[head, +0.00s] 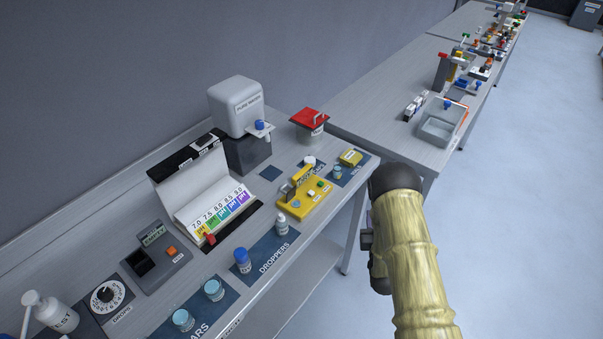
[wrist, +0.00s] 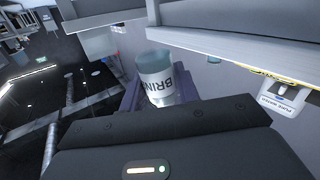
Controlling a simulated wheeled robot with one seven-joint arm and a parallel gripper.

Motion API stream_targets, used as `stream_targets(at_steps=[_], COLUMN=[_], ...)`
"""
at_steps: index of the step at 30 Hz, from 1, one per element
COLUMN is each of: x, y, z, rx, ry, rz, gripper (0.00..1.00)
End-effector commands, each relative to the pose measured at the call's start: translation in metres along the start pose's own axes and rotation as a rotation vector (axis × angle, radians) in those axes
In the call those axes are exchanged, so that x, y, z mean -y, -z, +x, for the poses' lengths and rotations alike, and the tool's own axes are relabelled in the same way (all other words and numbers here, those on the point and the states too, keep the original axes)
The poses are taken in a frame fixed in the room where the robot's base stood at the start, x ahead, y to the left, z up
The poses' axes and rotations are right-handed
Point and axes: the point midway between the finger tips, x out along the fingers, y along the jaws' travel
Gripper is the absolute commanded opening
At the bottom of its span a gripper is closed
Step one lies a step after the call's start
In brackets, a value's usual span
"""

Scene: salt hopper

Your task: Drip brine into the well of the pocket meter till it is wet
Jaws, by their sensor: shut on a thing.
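My gripper (wrist: 160,98) is shut on a bottle (wrist: 154,62) whose label shows the letters BRIN. The bottle has a blue-grey upper part and a white label, and its lower part is hidden by my gripper. In the head view my arm stands at the right, off the bench's front edge, and the bottle cannot be made out there. A yellow hand-sized device (head: 291,206) with a raised arch and small buttons lies on the bench; it may be the pocket meter. Its well and whether it is wet cannot be told.
A pH chart (head: 215,213), a grey meter (head: 168,262), a dial (head: 107,296) and a droppers mat (head: 268,262) fill the bench. A second bench (head: 375,105) is beyond; floor at right is clear.

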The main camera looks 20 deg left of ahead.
Motion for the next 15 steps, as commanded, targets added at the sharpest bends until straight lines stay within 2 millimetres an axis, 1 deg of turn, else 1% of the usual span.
stream_targets(at_steps=[1,2,3,7,12,15], x=[0.021,0.032,0.047,0.097,0.161,0.191], y=[0.025,0.033,0.044,0.080,0.126,0.146], z=[0.005,0.008,0.011,0.017,0.017,0.014], rx=[-0.010,-0.013,-0.018,-0.037,-0.068,-0.084], ry=[0.045,0.068,0.099,0.197,0.317,0.370], rz=[-0.023,-0.036,-0.056,-0.115,-0.191,-0.226], gripper=[0.09,0.09,0.09,0.09,0.09,0.09])
